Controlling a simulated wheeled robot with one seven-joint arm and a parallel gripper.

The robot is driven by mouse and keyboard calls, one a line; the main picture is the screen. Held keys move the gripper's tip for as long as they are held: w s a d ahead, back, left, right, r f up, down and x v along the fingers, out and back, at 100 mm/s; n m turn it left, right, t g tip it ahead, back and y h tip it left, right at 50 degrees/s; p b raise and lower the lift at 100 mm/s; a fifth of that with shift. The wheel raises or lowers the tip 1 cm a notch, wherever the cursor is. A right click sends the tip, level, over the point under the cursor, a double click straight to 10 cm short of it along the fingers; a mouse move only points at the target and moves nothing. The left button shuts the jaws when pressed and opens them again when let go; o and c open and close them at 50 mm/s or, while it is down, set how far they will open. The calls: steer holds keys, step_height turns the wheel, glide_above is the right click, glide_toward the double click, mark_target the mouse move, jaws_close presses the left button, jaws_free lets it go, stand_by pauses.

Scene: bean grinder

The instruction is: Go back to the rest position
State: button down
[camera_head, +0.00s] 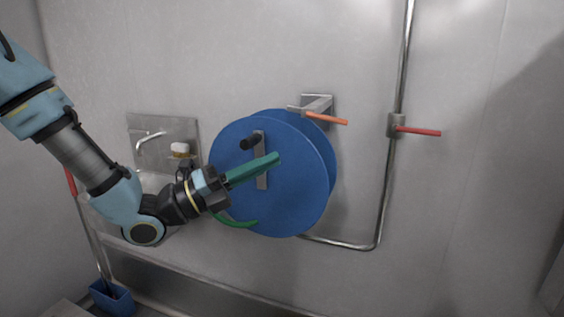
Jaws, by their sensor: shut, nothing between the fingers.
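My gripper (277,157) has long green fingers and is shut with nothing between them. It is at the end of my blue and grey arm, which reaches in from the upper left. In the view the fingers overlap the face of a large blue reel (300,200) on the wall. They cross in front of a grey crank bar (261,178) with a black knob (251,141) at its upper end. I cannot tell whether the fingers touch the bar. A green hose end (238,223) shows at the reel's lower left.
A metal pipe (402,60) with a red valve handle (418,132) runs down the wall to the right. An orange handle (327,119) sits above the reel. A sink with a faucet (150,136) is behind my arm. A blue bin (112,298) stands lower left. The right side is open.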

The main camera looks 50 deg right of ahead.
steer(key=shift+w+a, duration=0.15)
steer(key=shift+a, duration=0.05)
stand_by(0.5)
steer(key=w+a+f+m+t+y, duration=0.3)
steer(key=a+f+m+y, duration=0.4)
steer(key=a, duration=0.4)
steer(key=w+a+f+m+t+y, duration=0.25)
steer(key=a+f+m+y, duration=0.25)
steer(key=a+f+m, duration=0.5)
steer(key=w+a+m+t+y, duration=0.2)
steer(key=w+a, duration=0.2)
steer(key=a, duration=0.4)
steer(key=w+a+r+m+t+y, duration=0.1)
steer(key=w+a+m+t+y, duration=0.1)
steer(key=a, duration=0.6)
steer(key=w+a+m+t+y, duration=0.2)
steer(key=w+a+m+t, duration=0.1)
steer(key=w+a, duration=0.4)
steer(key=shift+a+r+m+t, duration=0.3)
steer(key=shift+a+m+t, duration=0.1)
steer(key=shift+a+t, duration=0.15)
steer(key=shift+w, duration=0.15)
